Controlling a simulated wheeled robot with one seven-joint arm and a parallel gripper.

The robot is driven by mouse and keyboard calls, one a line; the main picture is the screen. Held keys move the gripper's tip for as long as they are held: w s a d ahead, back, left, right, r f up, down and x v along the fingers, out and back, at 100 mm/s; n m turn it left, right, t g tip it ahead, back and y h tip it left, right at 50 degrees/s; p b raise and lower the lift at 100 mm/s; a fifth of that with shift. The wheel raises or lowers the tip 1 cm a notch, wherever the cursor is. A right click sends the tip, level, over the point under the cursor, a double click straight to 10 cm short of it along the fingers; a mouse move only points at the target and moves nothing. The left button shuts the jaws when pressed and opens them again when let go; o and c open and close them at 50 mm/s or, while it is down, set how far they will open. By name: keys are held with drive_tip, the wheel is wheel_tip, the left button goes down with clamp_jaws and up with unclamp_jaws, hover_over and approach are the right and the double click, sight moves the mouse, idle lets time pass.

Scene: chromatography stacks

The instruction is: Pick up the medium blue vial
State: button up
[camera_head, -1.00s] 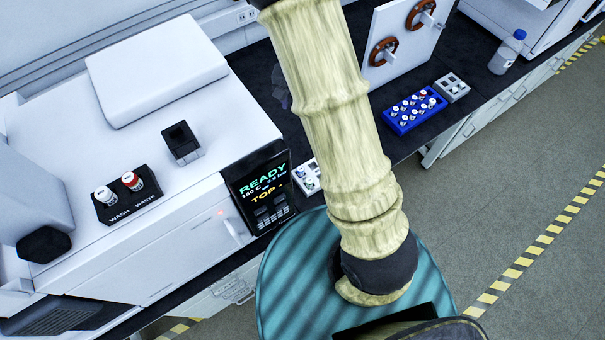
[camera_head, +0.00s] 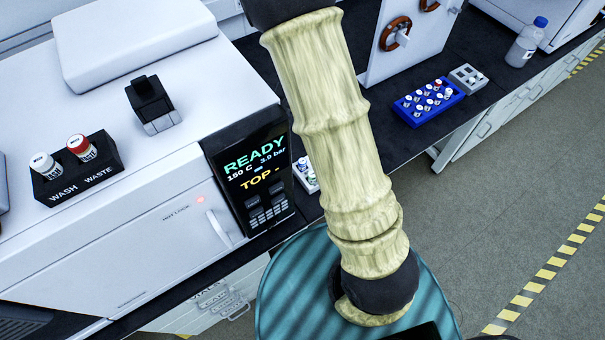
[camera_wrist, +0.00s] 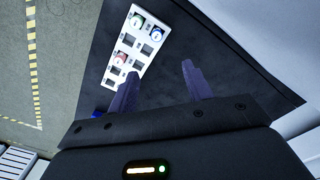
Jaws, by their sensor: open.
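In the wrist view, a blue-marked vial (camera_wrist: 156,34) stands in a white rack (camera_wrist: 125,45), next to a green-marked vial (camera_wrist: 137,20) and a red-marked vial (camera_wrist: 120,58). It is the only blue-marked vial I can make out there; its size is hard to judge. My gripper (camera_wrist: 160,70) is open and empty, its dark fingers spread below the rack in the picture, apart from the blue vial. The left fingertip overlaps the rack's near end in the picture. In the head view, the small white rack (camera_head: 311,184) is partly hidden behind my arm, and my gripper is out of sight.
A blue rack (camera_head: 428,104) full of vials and a grey rack (camera_head: 467,77) stand on the dark bench. A bottle (camera_head: 527,43) stands at the back right. The READY instrument (camera_head: 256,175) borders the small white rack on the left. A white panel (camera_head: 410,45) stands behind.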

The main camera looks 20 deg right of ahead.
wheel_tip(320, 180, down, 3)
drive_tip(key=shift+r+b, duration=0.1)
drive_tip(key=shift+b, duration=0.65)
approach(302, 162)
drive_tip(key=f, duration=0.3)
drive_tip(key=f+p, duration=0.1)
drive_tip(key=f, duration=0.1)
drive_tip(key=shift+w+a+f, duration=0.15)
drive_tip(key=shift+w+a, duration=0.1)
drive_tip(key=shift+w, duration=0.15)
drive_tip(key=shift+s+d+f, duration=0.15)
drive_tip(key=shift+f, duration=0.3)
drive_tip(key=f+p, duration=0.1)
drive_tip(key=f, duration=0.3)
drive_tip(key=shift+d+f, duration=0.15)
drive_tip(key=shift+d, duration=0.05)
drive_tip(key=shift+s, duration=0.1)
drive_tip(key=shift+c, duration=0.2)
